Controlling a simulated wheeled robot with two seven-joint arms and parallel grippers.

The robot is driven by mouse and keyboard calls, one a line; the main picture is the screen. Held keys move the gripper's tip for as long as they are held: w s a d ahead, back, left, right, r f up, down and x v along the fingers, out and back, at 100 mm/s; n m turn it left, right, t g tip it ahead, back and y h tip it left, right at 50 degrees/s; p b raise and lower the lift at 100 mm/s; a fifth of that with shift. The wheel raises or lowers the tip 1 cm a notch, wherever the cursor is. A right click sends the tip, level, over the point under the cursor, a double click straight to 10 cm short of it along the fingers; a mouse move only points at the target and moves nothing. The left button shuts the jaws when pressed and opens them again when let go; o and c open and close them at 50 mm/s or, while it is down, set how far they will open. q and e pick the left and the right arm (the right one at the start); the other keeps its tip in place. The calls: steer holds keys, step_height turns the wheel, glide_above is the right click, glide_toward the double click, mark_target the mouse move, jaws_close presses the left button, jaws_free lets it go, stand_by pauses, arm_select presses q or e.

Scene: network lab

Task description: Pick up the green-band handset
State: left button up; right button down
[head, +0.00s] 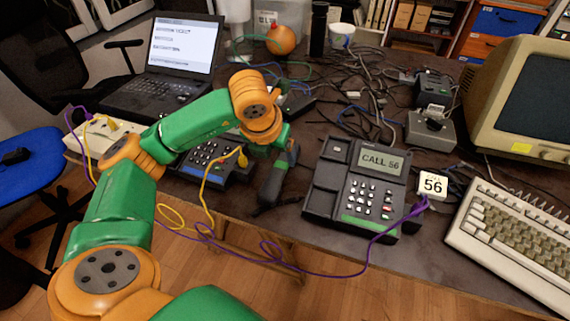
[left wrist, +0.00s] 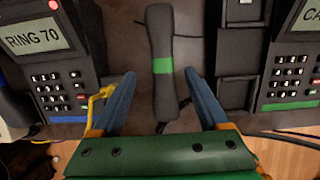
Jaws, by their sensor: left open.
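The green-band handset (left wrist: 162,40) is dark grey with a green band around its middle. In the left wrist view it lies lengthwise between the fingertips of my left gripper (left wrist: 160,74), which is open, with a gap on either side. In the head view the handset (head: 272,186) lies on the table left of the CALL 56 phone (head: 352,215); its upper part is near or behind my left gripper (head: 284,143). My left wrist hides part of that area. The CALL 56 phone has a green strip and an empty-looking cradle. My right gripper is not in view.
A second phone (head: 213,160) with a blue strip, reading RING 70 in the wrist view, stands left of the handset. A yellow cable (head: 207,190) and a purple cable (head: 320,272) run along the table's front edge. A keyboard (head: 515,235) and monitor are at right.

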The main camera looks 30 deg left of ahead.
mark_target(281, 165)
arm_select(q)
steer(key=x, duration=0.6)
steer(key=shift+d+f, duration=0.1)
steer(key=shift+d, duration=0.1)
jaws_close()
